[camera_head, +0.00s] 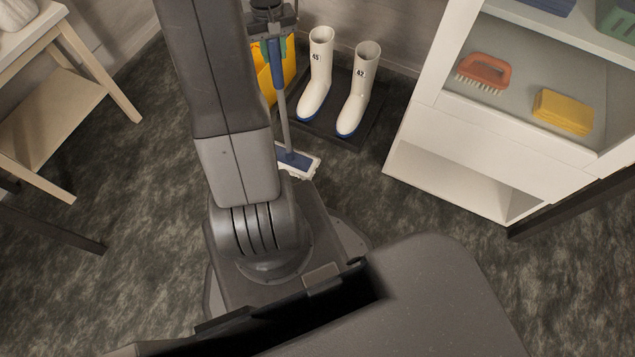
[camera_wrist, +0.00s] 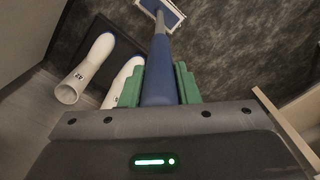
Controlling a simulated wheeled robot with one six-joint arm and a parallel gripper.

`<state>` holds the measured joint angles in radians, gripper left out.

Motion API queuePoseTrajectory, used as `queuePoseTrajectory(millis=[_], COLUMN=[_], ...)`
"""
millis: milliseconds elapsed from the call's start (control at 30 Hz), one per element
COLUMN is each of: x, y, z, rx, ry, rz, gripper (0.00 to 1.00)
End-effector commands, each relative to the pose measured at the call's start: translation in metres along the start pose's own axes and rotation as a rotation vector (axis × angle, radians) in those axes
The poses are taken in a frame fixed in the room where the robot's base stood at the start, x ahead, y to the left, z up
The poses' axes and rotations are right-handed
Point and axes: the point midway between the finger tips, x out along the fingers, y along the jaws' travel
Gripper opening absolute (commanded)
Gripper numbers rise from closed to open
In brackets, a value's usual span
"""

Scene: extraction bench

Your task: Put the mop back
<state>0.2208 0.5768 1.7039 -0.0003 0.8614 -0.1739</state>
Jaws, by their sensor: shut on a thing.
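The mop (camera_head: 285,110) stands nearly upright in the head view, with a blue grip on its handle and a flat blue-and-white head (camera_head: 297,161) low by the floor. In the wrist view the blue handle (camera_wrist: 158,75) runs between the green finger pads and the mop head (camera_wrist: 162,10) shows at the top. My gripper (camera_wrist: 158,88) is shut on the blue part of the handle. In the head view my arm hides part of the area left of the mop. I cannot tell whether the mop head touches the floor. A holder for the mop is not clearly visible.
White boots (camera_head: 317,75) stand on a dark tray (camera_head: 335,129) just right of the mop. A yellow object (camera_head: 264,78) is behind the handle. A white shelf unit (camera_head: 450,150) holds a red brush (camera_head: 485,70) and yellow sponge (camera_head: 563,111). A wooden table (camera_head: 50,100) stands left.

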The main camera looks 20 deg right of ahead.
Motion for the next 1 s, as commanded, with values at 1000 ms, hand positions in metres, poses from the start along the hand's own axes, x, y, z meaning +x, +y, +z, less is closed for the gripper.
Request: queuePoseTrajectory(millis=[1000], x=[0.072], y=[0.080], z=[0.083], rx=[0.031], ry=[0.001], rz=[0.000], gripper=[0.00])
